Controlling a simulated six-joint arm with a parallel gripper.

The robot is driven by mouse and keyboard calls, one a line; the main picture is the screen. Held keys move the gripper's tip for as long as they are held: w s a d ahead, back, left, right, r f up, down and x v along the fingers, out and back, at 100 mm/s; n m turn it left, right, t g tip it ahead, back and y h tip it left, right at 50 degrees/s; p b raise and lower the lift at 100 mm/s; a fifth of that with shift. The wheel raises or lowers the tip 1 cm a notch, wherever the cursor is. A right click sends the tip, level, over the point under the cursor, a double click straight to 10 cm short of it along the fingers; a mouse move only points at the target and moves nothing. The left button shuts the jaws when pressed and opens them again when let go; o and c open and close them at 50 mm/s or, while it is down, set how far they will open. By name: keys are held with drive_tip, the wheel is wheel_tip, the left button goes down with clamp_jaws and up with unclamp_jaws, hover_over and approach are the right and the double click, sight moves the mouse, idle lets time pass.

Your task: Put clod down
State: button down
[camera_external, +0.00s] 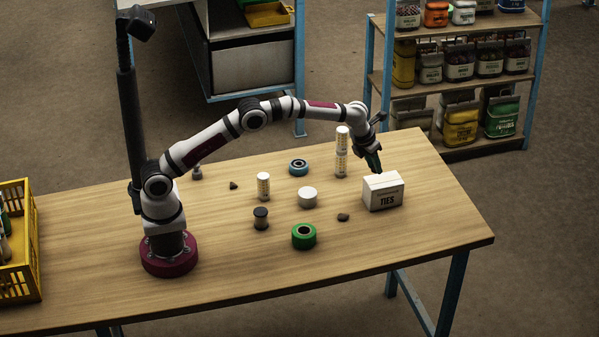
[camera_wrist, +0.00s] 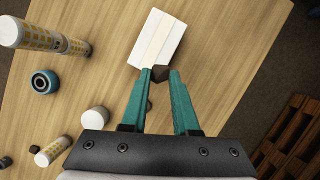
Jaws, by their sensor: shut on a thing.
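My gripper (camera_wrist: 160,72) is shut on a dark brown clod (camera_wrist: 159,73), held between the teal fingertips. In the external view my gripper (camera_external: 375,167) points down at the white box marked TIES (camera_external: 383,193), at the table's right. In the wrist view the clod overlaps the near edge of the box (camera_wrist: 160,38); I cannot tell whether it touches it. Two other dark lumps lie on the table: one (camera_external: 343,217) left of and in front of the box, another (camera_external: 234,185) farther left.
A tall stacked cylinder (camera_external: 341,150) stands close behind the box. A blue ring (camera_external: 298,167), white cylinder (camera_external: 307,197), green roll (camera_external: 304,236), patterned cylinder (camera_external: 263,186) and dark spool (camera_external: 261,218) stand mid-table. The table's front right (camera_external: 420,232) is clear.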

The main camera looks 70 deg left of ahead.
sight(376, 181)
drive_tip(key=a+f, duration=0.1)
drive_tip(key=w+a, duration=0.1)
drive_tip(key=shift+w+a+f, duration=0.15)
drive_tip(key=shift+a+f, duration=0.15)
drive_tip(key=shift+f, duration=0.1)
wheel_tip(376, 181, down, 4)
drive_tip(key=shift+a+f, duration=0.1)
drive_tip(key=c, duration=0.7)
unclamp_jaws()
drive_tip(key=shift+o, duration=0.2)
